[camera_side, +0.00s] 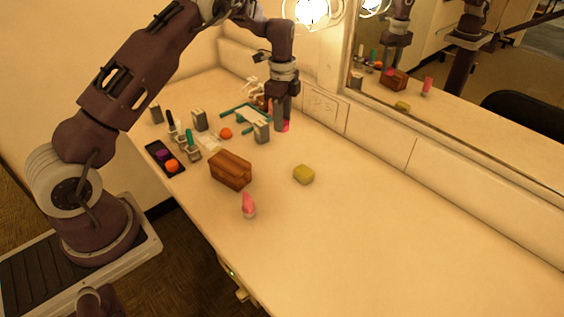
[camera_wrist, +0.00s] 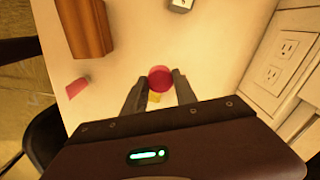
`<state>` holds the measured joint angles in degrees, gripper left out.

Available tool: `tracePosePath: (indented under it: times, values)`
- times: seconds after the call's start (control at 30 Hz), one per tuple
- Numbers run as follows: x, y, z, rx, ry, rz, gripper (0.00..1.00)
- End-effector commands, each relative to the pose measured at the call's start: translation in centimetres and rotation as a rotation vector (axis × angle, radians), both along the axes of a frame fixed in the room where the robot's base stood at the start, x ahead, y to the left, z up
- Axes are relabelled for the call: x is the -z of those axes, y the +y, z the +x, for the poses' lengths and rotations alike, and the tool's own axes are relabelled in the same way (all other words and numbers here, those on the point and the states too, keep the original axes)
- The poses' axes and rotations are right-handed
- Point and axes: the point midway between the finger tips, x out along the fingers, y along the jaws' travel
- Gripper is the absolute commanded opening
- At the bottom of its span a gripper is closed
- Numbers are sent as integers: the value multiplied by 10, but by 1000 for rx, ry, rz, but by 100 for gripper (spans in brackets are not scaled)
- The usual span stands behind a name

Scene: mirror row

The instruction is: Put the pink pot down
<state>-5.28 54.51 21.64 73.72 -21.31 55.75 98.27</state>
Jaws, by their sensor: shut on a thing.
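The pink pot (camera_side: 285,127) shows just below the fingers of my gripper (camera_side: 281,118) in the side view, over the back of the counter near the wall. In the wrist view the round pink-red top of the pot (camera_wrist: 160,78) sits between the two fingertips of my gripper (camera_wrist: 156,88). My gripper is shut on it. The fingers hide most of the pot in the side view, and I cannot tell whether its base touches the counter.
A wooden box (camera_side: 230,170), a yellow sponge-like block (camera_side: 304,174) and a pink item with a pale base (camera_side: 248,205) stand nearer the front. A black tray (camera_side: 165,159) lies left. The mirror (camera_side: 460,120) and wall outlets (camera_wrist: 281,62) border the back. The counter's right is clear.

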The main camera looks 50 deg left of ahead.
Motion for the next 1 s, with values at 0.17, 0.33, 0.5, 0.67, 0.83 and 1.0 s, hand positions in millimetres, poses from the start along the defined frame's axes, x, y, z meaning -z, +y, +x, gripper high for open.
tracePosePath:
  times: [0.17,0.33,0.5,0.67,0.83,1.0]
  values:
    - [25,0,0,-2,1,-2,0]
    - [65,1,-1,-3,4,1,0]
    - [91,1,0,-3,1,0,0]
    - [118,1,-1,-2,2,0,0]
    - [125,1,0,-3,-3,1,0]
    - [127,1,0,-3,-1,0,0]
